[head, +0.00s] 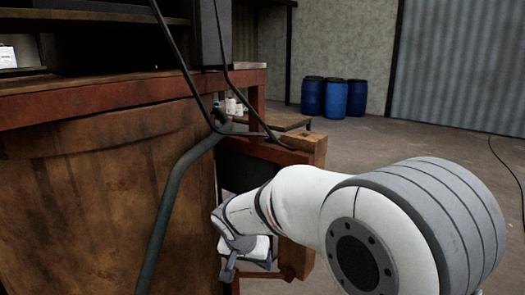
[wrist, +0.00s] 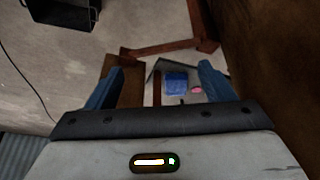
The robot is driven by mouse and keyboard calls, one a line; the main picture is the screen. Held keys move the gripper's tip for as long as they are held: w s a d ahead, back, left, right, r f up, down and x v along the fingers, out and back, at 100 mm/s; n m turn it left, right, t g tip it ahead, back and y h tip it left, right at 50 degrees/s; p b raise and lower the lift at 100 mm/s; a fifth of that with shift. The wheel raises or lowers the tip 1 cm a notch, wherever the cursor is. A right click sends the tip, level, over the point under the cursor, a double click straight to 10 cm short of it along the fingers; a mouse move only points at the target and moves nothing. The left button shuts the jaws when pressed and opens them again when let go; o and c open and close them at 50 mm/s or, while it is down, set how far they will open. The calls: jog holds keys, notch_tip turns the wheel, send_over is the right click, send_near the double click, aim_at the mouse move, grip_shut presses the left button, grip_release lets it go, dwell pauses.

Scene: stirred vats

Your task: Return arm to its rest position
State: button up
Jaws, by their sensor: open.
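My white and grey arm (head: 300,205) reaches from the lower right of the head view toward the wooden frame, with its wrist low beside the large wooden vat. In the wrist view my gripper (wrist: 160,67) has its two blue fingers wide apart, with nothing held between them. Beyond and between the fingers, a blue block-like item (wrist: 176,82) and a small pink item (wrist: 197,90) show on a pale surface. I cannot tell their distance from the fingers. The fingertips are not clear in the head view.
The wooden vat (head: 100,190) and a dark bent pipe (head: 170,195) stand close on the left. A wooden post (head: 318,150) is just behind my arm. Blue barrels (head: 335,97) stand far back. A black crate (wrist: 65,12) lies on the floor. Open floor is at right.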

jog(key=s+d+r+n+g+p, duration=0.1)
jog(key=s+d+r+p, duration=0.1)
jog(key=s+d, duration=0.7)
jog(key=s+d+r+n+y+p, duration=0.1)
jog(key=s+d+r+p, duration=0.1)
jog(key=s+d+r, duration=0.3)
jog(key=s+d, duration=0.4)
jog(key=s, duration=0.3)
jog(key=shift+r+g, duration=0.2)
jog(key=shift+g, duration=0.2)
jog(key=shift+s+n, duration=0.1)
jog(key=shift+n, duration=0.2)
